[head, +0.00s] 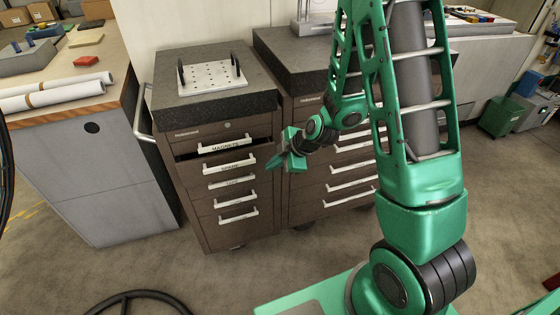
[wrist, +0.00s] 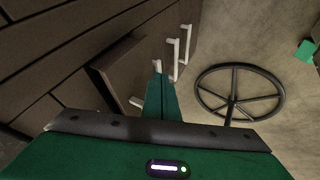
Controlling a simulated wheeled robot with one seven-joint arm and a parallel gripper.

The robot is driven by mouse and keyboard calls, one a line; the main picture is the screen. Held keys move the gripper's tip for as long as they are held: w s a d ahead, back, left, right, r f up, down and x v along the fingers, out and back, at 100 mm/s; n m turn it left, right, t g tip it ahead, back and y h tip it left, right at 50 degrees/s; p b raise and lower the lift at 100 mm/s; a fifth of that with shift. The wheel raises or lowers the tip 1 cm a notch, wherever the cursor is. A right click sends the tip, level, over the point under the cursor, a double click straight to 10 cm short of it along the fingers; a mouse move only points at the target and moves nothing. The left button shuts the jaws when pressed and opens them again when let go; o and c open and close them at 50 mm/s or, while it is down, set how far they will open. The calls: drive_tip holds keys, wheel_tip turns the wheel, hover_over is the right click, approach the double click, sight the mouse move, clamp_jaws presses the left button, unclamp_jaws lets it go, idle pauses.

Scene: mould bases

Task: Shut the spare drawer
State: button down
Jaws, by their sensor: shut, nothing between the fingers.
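The spare drawer (head: 230,168) is the second drawer down in the left brown cabinet, with a white handle and a "SPARE" label. It stands partly pulled out, with a dark gap showing above its front. In the wrist view a drawer front (wrist: 118,72) juts out from the cabinet face, just left of the fingers. My gripper (head: 275,162) is shut and empty, at the right end of the spare drawer's front. The closed green fingertips also show in the wrist view (wrist: 159,84). I cannot tell whether they touch the drawer.
The magnets drawer (head: 227,146) above looks closed, as do the lower drawers. A second brown cabinet (head: 340,170) stands to the right. A grey bench (head: 100,150) is on the left. A black spoked ring (wrist: 240,95) stands by the floor; open floor lies in front.

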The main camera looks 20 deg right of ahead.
sight(266, 147)
drive_tip(key=shift+w+d+r, duration=0.1)
drive_tip(key=shift+w+d, duration=0.05)
drive_tip(key=shift+w, duration=1.6)
drive_tip(key=w, duration=0.4)
drive_tip(key=shift+w+d, duration=0.1)
drive_tip(key=shift+w+r, duration=0.15)
drive_tip(key=shift+w, duration=0.15)
